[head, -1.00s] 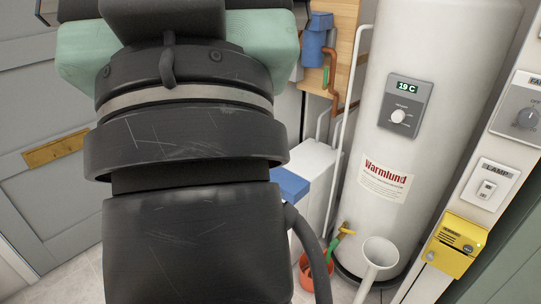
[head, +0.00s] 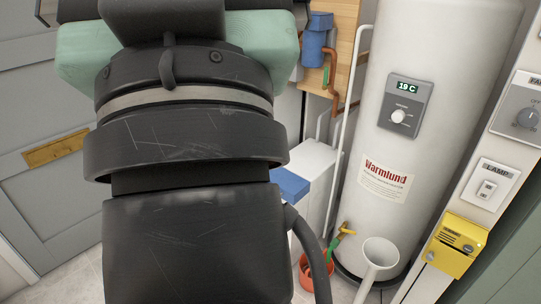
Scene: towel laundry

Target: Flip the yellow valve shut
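A small yellow lever, which looks like the yellow valve (head: 346,231), sits low on the left side of the white water tank (head: 440,100). A green piece (head: 332,247) joins it just below, above an orange bucket (head: 308,272). The valve is small in the head view, so I cannot tell whether it is open or shut. My black arm fills the left and middle of the head view, left of the tank. My gripper does not show.
A white funnel-topped pipe (head: 379,252) stands right of the bucket, close to the valve. A white box with a blue part (head: 290,184) is left of the tank. A yellow box (head: 457,245) and switches line the right wall. A grey door is at left.

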